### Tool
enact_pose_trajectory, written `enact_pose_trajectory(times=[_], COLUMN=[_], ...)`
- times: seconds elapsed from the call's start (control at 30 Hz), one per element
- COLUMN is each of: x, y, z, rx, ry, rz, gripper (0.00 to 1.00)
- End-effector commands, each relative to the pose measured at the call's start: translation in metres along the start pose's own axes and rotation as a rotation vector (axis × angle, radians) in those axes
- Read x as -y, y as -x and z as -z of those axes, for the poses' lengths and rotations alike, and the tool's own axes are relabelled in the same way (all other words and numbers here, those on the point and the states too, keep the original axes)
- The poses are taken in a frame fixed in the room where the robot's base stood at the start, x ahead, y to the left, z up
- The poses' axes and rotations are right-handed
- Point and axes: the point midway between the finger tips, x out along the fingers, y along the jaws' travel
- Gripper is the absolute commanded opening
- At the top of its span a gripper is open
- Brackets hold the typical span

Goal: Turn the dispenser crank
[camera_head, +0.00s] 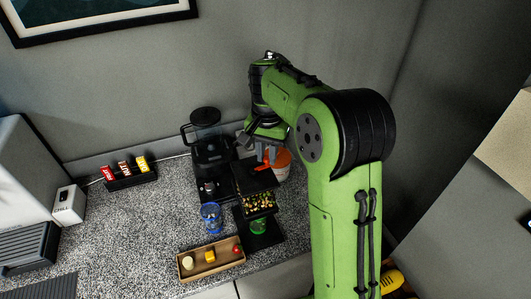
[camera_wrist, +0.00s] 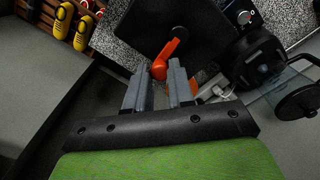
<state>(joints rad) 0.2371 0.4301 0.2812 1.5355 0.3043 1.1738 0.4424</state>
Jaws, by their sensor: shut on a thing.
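A green cup (camera_head: 258,226) stands below the dispenser front on a dark base.
A wooden tray (camera_head: 206,269) holds small items at the counter's front edge. An orange-and-white container (camera_head: 283,165) stands behind the dispenser. The left counter is partly clear.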

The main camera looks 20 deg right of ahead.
Motion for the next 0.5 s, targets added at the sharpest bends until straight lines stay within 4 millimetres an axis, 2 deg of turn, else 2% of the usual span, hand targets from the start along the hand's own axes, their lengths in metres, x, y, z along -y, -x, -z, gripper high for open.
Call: enact_pose_trajectory(times=[0.5], x=[-0.0024], y=[0.0002], z=[-0.0022], rx=[0.0], ry=[-0.083], rz=[0.0], gripper=[0.0])
